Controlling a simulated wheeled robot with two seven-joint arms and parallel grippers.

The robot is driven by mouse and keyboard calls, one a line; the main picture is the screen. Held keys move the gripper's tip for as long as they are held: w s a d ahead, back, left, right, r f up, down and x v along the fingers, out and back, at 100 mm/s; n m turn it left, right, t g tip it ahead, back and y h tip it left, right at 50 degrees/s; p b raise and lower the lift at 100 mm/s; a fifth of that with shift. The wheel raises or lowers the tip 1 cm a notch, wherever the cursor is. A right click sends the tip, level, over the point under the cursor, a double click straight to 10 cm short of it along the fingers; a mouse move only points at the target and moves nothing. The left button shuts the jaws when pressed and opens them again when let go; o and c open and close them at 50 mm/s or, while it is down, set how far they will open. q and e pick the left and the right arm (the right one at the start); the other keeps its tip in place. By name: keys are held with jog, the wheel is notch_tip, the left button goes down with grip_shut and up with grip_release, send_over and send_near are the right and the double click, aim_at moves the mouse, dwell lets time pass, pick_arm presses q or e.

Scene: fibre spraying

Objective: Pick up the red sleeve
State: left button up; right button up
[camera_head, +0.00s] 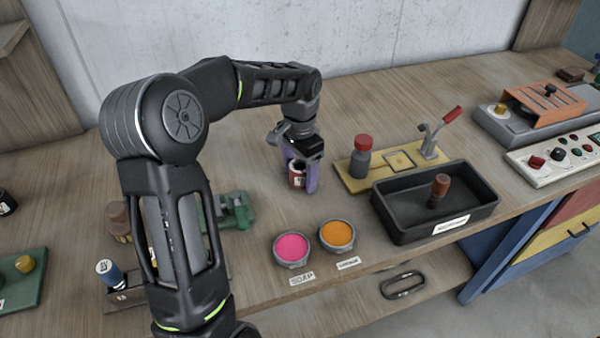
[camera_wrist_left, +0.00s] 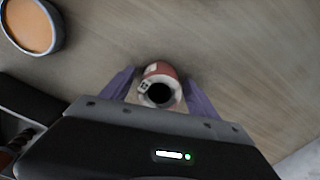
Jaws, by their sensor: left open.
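The red sleeve (camera_head: 297,176) stands upright on the wooden table in the head view, a short hollow cylinder with a pale label. The left wrist view shows the red sleeve (camera_wrist_left: 160,86) from above, with its dark round opening. My left gripper (camera_head: 300,180) is open, with its two purple fingers down around the sleeve, one on each side. In the left wrist view the fingers of my left gripper (camera_wrist_left: 160,92) flank the sleeve, and small gaps seem to show. My right gripper is not in view.
A pink bowl (camera_head: 291,249) and an orange bowl (camera_head: 337,235) stand near the table's front edge. A black tray (camera_head: 389,218) with a brown-handled tool is to the right. A yellow board (camera_head: 355,184) with a red-capped bottle (camera_head: 361,158) stands behind it. A green device (camera_head: 236,211) is left.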

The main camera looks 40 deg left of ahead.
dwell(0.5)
pick_arm(q)
grip_shut()
dwell(0.6)
